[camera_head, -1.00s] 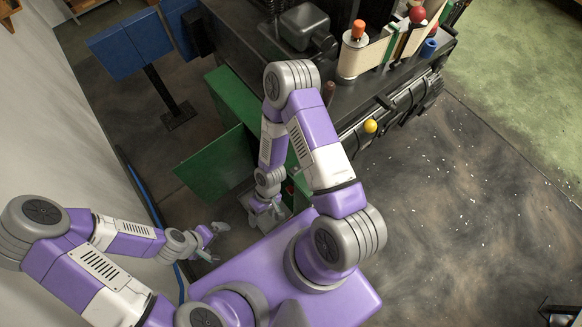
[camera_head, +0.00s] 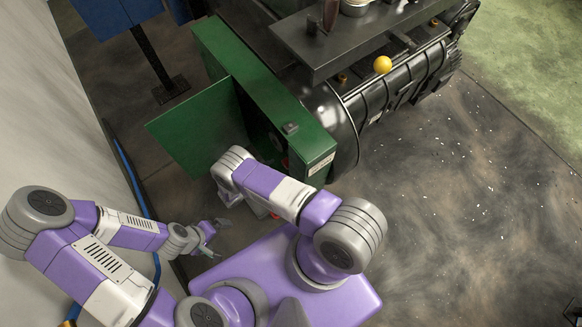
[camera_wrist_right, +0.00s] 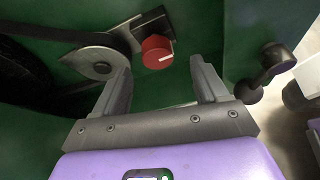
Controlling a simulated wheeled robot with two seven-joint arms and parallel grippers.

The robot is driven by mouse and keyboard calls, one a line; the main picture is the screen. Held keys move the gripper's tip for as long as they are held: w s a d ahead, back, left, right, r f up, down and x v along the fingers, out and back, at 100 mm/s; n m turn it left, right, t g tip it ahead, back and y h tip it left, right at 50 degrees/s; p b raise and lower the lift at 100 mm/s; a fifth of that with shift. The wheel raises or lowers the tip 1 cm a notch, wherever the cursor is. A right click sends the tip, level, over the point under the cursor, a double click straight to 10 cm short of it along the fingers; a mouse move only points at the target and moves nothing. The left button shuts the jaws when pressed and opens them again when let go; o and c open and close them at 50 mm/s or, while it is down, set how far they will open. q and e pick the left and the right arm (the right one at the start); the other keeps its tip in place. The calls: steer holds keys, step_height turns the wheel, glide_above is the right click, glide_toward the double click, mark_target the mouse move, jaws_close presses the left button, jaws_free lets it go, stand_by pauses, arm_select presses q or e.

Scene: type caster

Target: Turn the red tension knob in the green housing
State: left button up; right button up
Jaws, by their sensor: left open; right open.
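The green housing (camera_head: 262,92) stands at upper middle in the head view, its green door (camera_head: 195,128) swung open to the left. In the right wrist view, the red knob (camera_wrist_right: 157,52) with a pale pointer line sits on the green wall. My right gripper (camera_wrist_right: 162,72) is open, and the knob appears between its fingertips with nothing gripped. The depth gap cannot be told. In the head view, my own arm hides the right gripper. My left gripper (camera_head: 212,242) is open and empty, low and left of the housing.
A grey metal piece with a dark arm (camera_wrist_right: 98,62) is left of the knob. A black crank handle (camera_wrist_right: 268,70) is at right. A black machine with a yellow ball (camera_head: 383,64) adjoins the housing. A blue panel stand is at upper left.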

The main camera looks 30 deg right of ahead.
mark_target(284, 165)
steer(key=shift+d+f+t, duration=0.15)
steer(key=shift+f+t, duration=0.05)
steer(key=shift+t, duration=0.1)
steer(key=b+x, duration=0.1)
steer(key=x, duration=0.6)
steer(key=shift+w+d, duration=0.1)
steer(key=shift+w, duration=0.05)
steer(key=c, duration=1)
steer(key=shift+o, duration=0.2)
steer(key=shift+h, duration=0.3)
